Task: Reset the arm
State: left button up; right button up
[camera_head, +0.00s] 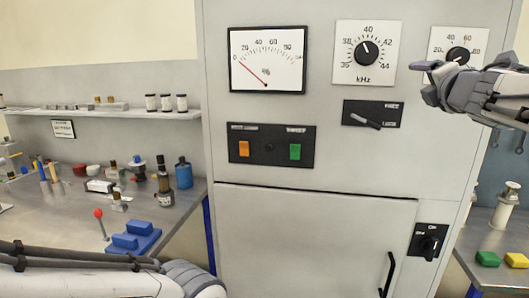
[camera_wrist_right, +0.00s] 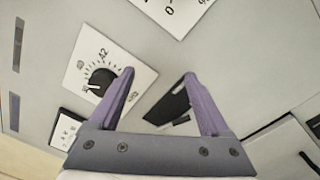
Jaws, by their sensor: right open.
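My right gripper (camera_head: 428,80) is open and empty at the upper right of the grey cabinet, in front of its face. It partly covers the lower part of the right dial plate (camera_head: 438,46). In the right wrist view its two purple fingers (camera_wrist_right: 160,74) stand apart with nothing between them. Past them, the kHz dial (camera_wrist_right: 102,82) and the black lever panel (camera_wrist_right: 168,104) show on the cabinet. My left arm (camera_head: 90,280) comes in low from the left; its gripper is not seen.
The cabinet (camera_head: 310,215) fills the middle, with a meter (camera_head: 268,60), a two-button panel (camera_head: 272,146), a rotary switch (camera_head: 428,242) and a door handle (camera_head: 387,275). A cluttered bench stands left, with a blue block (camera_head: 133,240). Green (camera_head: 488,258) and yellow (camera_head: 516,260) blocks lie right.

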jog(key=s+a+f+m+g+y, duration=0.1)
jog(key=s+a+f+m+g, duration=0.1)
jog(key=a+f+m, duration=0.4)
jog(key=s+a+f+m+g+y, duration=0.1)
jog(key=a+f+g, duration=0.2)
jog(key=a+f, duration=0.6)
jog(key=s+a+f+m+g+y, duration=0.15)
jog(key=a+f+m, duration=0.35)
jog(key=f, duration=0.5)
jog(key=s+a+f+m+g, duration=0.1)
jog(key=s+a+f+g, duration=0.2)
jog(key=s, duration=0.6)
jog(key=s+a+f+m+g+y, duration=0.1)
jog(key=s+a+f+g, duration=0.3)
jog(key=s+f, duration=0.4)
jog(key=s+a+f+g, duration=0.4)
jog(key=s+f, duration=0.1)
jog(key=s, duration=0.6)
jog(key=shift+a+f+m, duration=0.15)
jog(key=shift+a+m, duration=0.1)
jog(key=shift+m, duration=0.15)
pick_arm(q)
jog(key=shift+c, duration=0.3)
pick_arm(e)
jog(key=shift+c, duration=0.3)
